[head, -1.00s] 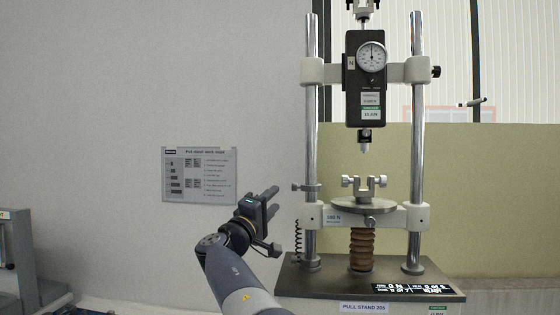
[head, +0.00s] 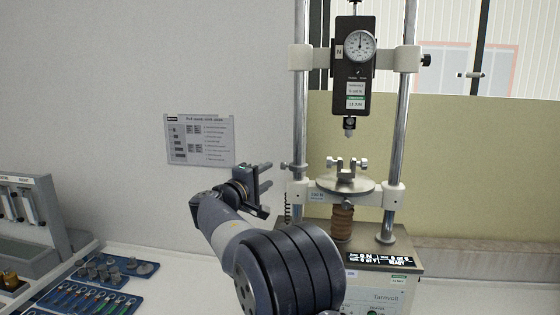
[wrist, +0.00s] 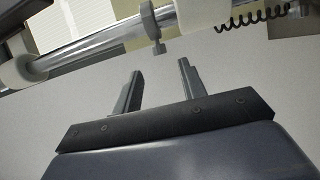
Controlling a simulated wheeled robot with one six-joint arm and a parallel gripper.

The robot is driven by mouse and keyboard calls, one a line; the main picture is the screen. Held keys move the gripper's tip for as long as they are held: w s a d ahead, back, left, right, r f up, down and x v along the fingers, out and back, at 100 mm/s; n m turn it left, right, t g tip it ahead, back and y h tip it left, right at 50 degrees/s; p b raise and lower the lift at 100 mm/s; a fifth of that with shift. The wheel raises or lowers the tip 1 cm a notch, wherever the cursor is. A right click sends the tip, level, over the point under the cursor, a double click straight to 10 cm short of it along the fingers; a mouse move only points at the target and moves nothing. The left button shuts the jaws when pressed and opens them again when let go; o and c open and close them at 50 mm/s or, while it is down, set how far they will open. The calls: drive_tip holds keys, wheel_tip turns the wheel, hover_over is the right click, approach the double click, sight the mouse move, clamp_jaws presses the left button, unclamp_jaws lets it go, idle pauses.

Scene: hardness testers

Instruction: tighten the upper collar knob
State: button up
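The pull stand has an upper crosshead with white collars on two steel columns. A black knob (head: 426,60) sticks out on the right side of the upper right collar (head: 407,58). My gripper (head: 269,177) is left of the stand, well below the upper collars and far from that knob. Its two fingers are apart with nothing between them. In the wrist view, the open gripper (wrist: 157,78) faces a column (wrist: 95,48) with a small clamp (wrist: 155,27) on it, apart from the fingers. I cannot make out the black knob in the wrist view.
A force gauge (head: 354,75) hangs above a round plate (head: 345,184) carrying a vise. A coiled cord (wrist: 250,18) is near the left column. A wall sign (head: 200,140) is behind. Blue trays (head: 110,270) of parts lie on the bench at lower left.

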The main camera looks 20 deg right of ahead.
sight(283, 166)
drive_tip(key=shift+p+x, duration=1.9)
drive_tip(key=shift+x, duration=2.65)
drive_tip(key=shift+c, duration=0.3)
clamp_jaws()
